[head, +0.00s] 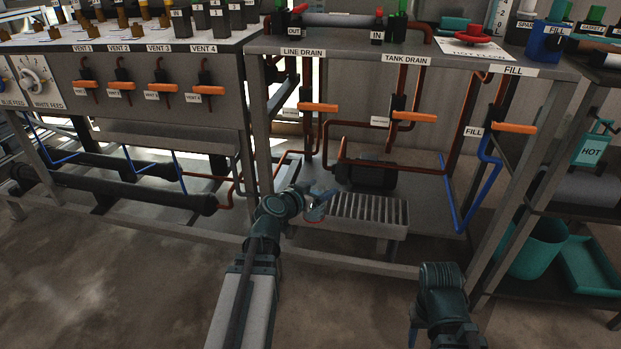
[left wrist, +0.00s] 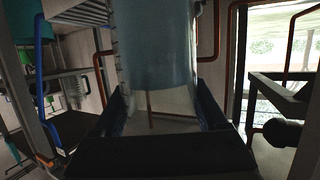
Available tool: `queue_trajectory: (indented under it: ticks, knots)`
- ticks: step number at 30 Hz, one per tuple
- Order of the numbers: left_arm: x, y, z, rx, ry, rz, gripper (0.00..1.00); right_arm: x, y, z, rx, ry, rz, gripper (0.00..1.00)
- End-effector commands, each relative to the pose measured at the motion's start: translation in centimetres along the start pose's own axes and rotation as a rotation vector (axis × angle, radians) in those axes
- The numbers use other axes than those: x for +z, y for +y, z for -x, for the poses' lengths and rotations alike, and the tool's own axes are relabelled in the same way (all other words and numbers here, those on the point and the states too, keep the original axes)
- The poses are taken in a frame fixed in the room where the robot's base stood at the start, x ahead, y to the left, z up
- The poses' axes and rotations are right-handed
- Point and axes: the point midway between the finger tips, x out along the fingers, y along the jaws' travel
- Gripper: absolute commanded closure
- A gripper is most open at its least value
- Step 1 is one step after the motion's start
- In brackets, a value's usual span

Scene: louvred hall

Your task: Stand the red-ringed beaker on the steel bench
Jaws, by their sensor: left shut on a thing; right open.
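My left gripper (head: 322,195) is shut on a clear beaker. My right gripper (head: 413,335) is low at the bottom edge, partly cut off, apart from the beaker and empty as far as seen.
A low slatted stand (head: 365,210) is just behind the left gripper. Orange valve handles (head: 318,107) and pipes stick out under the bench top. A red handwheel (head: 470,33) stands on it at right. A teal bucket (head: 535,248) is on a shelf at right.

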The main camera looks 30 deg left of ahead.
Motion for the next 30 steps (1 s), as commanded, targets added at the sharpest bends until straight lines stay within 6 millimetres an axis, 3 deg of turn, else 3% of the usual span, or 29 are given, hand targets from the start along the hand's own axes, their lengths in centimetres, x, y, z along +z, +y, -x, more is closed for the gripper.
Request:
queue_trajectory:
  ticks: [6,17,23,30]
  knots:
    - [0.1,2.0,1.4,0.0,0.001,0.0,1.0,0.0,0.0,0.3,0.0,0.0,0.0,0.5]
    - [-0.4,2.4,1.7,-0.002,0.001,0.001,1.0,0.0,0.1,0.8,0.0,0.0,0.0,0.5]
    - [-3.1,2.4,2.6,-0.002,0.001,0.001,1.0,0.2,0.4,3.7,0.0,-0.001,0.002,0.5]
    - [-9.1,2.4,4.5,-0.002,0.001,0.001,1.0,0.6,1.0,9.9,0.001,-0.003,0.008,0.5]
